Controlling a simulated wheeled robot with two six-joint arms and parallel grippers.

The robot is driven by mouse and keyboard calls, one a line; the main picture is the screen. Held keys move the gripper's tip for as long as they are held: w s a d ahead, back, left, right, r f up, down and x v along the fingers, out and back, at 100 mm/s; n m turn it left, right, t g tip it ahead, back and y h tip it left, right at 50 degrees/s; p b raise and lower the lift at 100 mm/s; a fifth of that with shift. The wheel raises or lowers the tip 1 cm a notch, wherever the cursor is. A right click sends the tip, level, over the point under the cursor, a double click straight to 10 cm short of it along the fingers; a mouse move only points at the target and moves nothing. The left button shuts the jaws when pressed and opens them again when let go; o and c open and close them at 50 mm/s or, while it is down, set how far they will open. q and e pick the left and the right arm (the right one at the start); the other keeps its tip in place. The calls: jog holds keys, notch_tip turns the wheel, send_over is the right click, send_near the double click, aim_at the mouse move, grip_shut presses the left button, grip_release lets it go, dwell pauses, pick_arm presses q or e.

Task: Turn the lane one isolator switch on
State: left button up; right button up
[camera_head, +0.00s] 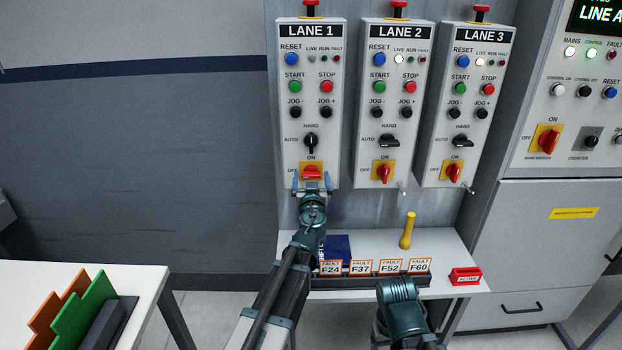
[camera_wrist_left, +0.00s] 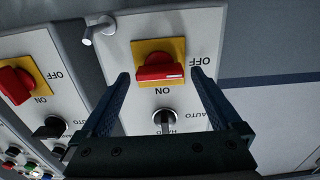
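The lane one isolator switch (camera_head: 312,172) is a red handle on a yellow plate low on the LANE 1 box (camera_head: 333,100). In the left wrist view the handle (camera_wrist_left: 160,72) lies horizontal, its white mark toward OFF. My left gripper (camera_head: 313,182) is at the switch, and in the left wrist view its two blue fingers (camera_wrist_left: 160,78) stand apart on either side of the handle. A gap shows between each finger and the handle, so it is open. Part of my right arm shows low in the head view, but its gripper cannot be seen.
The LANE 2 switch (camera_head: 383,172) and LANE 3 switch (camera_head: 453,173) have upright handles. Below is a shelf (camera_head: 455,245) with a yellow-handled tool (camera_head: 407,231), fault tags (camera_head: 360,267) and a red block (camera_head: 465,276). A white table (camera_head: 140,285) stands left.

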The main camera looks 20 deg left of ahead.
pick_arm(q)
jog(key=c, duration=1.2)
jog(key=shift+m, duration=0.3)
jog(key=m, duration=0.3)
jog(key=shift+m, duration=0.4)
jog(key=m, duration=0.4)
jog(key=shift+d+f+m, duration=0.1)
jog(key=shift+d+m, duration=0.05)
jog(key=shift+m, duration=0.15)
jog(key=m, duration=0.4)
jog(key=shift+m, duration=0.3)
jog(key=shift+f+m, duration=0.15)
jog(key=shift+m, duration=1.95)
jog(key=shift+d, duration=0.1)
